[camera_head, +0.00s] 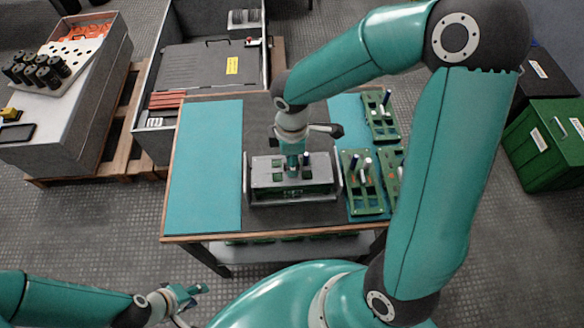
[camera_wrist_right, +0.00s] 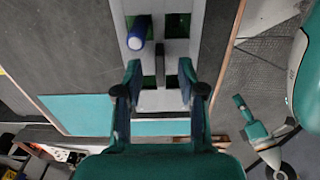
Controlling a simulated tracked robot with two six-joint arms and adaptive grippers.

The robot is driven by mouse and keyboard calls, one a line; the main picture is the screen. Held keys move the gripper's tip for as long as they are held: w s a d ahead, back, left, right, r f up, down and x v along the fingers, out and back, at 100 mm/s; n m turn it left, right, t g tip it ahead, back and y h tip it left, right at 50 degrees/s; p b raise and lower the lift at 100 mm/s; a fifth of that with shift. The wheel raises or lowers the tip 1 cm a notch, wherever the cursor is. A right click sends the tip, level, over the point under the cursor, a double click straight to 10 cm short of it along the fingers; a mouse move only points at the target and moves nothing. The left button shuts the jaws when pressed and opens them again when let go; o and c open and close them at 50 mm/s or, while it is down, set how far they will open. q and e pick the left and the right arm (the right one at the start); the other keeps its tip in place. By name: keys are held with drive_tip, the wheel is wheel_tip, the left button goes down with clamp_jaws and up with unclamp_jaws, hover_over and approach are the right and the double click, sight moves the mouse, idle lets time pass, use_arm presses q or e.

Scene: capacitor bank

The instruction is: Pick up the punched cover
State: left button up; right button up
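The punched cover (camera_head: 265,182) is a light grey plate with rectangular cut-outs, lying on a green-and-grey assembly between two upright side plates in the middle of the bench. In the right wrist view, its grey surface (camera_wrist_right: 172,48) lies beneath my right gripper. My right gripper (camera_head: 292,172) points down over the cover's middle. Its two fingers (camera_wrist_right: 160,70) are apart, with grey plate and dark cut-outs visible between them; I cannot tell whether they touch it. My left gripper (camera_head: 188,302) is open and empty, low at the left, away from the bench.
A blue-topped cylinder (camera_wrist_right: 137,32) stands close to the right fingers. Green boards (camera_head: 362,200) with small parts lie at the bench's right. A teal mat (camera_head: 205,170) on the left is clear.

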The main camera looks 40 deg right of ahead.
drive_tip(key=shift+f, duration=0.9)
drive_tip(key=shift+c, duration=0.3)
clamp_jaws()
drive_tip(key=shift+r, duration=0.15)
